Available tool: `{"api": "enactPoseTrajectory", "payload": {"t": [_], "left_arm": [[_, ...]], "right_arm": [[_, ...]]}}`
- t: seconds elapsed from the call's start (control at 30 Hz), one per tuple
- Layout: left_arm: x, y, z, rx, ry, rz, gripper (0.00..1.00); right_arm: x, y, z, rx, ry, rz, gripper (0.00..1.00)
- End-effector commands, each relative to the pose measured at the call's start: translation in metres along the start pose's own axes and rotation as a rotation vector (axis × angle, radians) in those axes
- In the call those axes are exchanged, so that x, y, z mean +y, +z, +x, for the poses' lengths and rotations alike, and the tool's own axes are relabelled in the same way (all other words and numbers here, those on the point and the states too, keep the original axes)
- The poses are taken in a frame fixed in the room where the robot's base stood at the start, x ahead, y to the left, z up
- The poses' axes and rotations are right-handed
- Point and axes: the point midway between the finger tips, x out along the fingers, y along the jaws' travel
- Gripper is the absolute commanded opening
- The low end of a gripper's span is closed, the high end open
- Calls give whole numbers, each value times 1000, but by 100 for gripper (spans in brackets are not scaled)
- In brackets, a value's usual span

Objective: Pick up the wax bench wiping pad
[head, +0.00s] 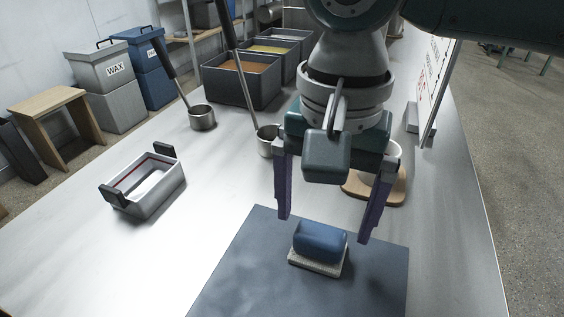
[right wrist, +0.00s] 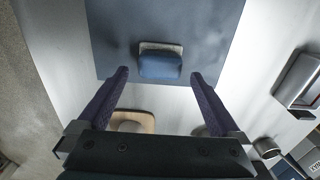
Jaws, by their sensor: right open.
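The wiping pad (head: 319,242) has a blue rounded top on a light grey base. It lies on a dark blue-grey mat (head: 240,270) on the bench. My right gripper (head: 324,228) is open above and just behind the pad, with its two purple fingers apart and nothing between them. In the right wrist view the pad (right wrist: 160,66) sits ahead of the open fingertips (right wrist: 160,74), roughly centred between them. The word wax does not show on the pad. My left gripper is not in view.
A white tray with dark handles (head: 147,185) stands on the bench (head: 80,250) at left. Two long-handled metal pots (head: 202,118) and several grey bins (head: 240,82) stand farther back. A round wooden board (head: 385,190) is behind the right finger. The bench front left is clear.

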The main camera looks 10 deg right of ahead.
Motion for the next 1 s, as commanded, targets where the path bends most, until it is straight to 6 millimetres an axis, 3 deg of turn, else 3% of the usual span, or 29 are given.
{"api": "enactPoseTrajectory", "payload": {"t": [0.23, 0.53, 1.0], "left_arm": [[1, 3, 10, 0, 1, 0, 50], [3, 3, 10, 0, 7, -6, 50], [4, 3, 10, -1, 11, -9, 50]], "right_arm": [[0, 4, 39, 0, 2, 0, 100], [-1, 4, 44, 1, 0, -2, 100], [0, 4, 44, 0, 0, -2, 48]]}}
